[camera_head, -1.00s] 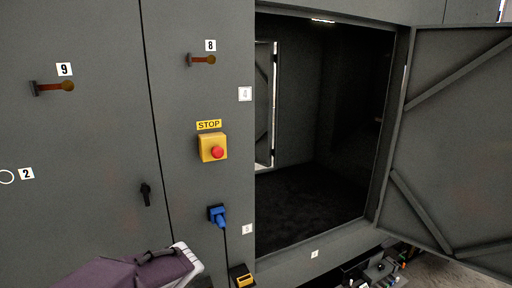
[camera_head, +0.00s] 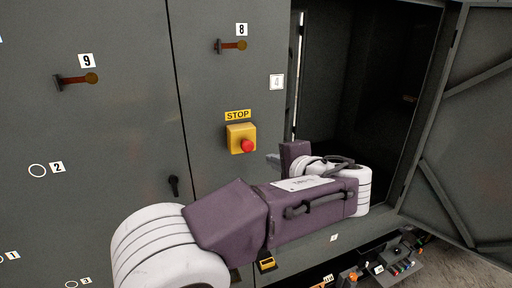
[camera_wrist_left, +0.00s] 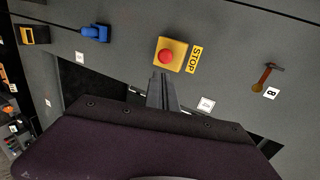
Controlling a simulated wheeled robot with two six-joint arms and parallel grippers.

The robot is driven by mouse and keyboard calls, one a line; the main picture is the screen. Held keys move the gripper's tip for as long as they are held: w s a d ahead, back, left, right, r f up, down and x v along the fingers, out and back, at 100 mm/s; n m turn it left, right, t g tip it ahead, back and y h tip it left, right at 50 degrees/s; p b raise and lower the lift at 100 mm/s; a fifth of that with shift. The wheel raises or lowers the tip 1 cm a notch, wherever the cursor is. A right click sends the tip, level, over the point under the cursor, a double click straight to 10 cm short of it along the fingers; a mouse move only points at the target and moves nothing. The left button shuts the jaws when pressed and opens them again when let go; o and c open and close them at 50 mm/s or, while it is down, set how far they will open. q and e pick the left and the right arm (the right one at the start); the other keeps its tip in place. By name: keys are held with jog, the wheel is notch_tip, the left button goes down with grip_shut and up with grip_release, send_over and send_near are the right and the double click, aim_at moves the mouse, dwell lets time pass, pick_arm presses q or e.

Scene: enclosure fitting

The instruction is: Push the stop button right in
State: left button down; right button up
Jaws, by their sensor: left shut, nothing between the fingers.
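The stop button is a red mushroom head (camera_head: 247,146) on a yellow box (camera_head: 238,133), fixed to the grey cabinet front under a yellow STOP label (camera_head: 237,114). In the left wrist view the red button (camera_wrist_left: 166,56) stands out from its box, just beyond the fingertips. My left gripper (camera_head: 271,157) is shut and empty, to the right of the button and slightly below it in the head view. In the left wrist view its closed fingers (camera_wrist_left: 161,76) point at the button's lower edge; whether they touch it I cannot tell. My right gripper is not in view.
The open cabinet bay (camera_head: 360,100) lies behind my left arm, with its door (camera_head: 465,120) swung out at right. A blue plug (camera_wrist_left: 95,33) sits beside the stop box in the wrist view. A tool tray (camera_head: 385,262) is low at right.

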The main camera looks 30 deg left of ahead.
aim_at(249, 148)
pick_arm(q)
jog(key=p+x, duration=0.2)
jog(key=x, duration=0.2)
jog(key=p+x, duration=0.2)
jog(key=x, duration=0.3)
jog(key=r+p+x, duration=0.1)
jog(key=p+x, duration=0.1)
jog(key=x, duration=0.3)
jog(key=shift+w+a+r, duration=0.1)
jog(key=shift+w+a, duration=0.15)
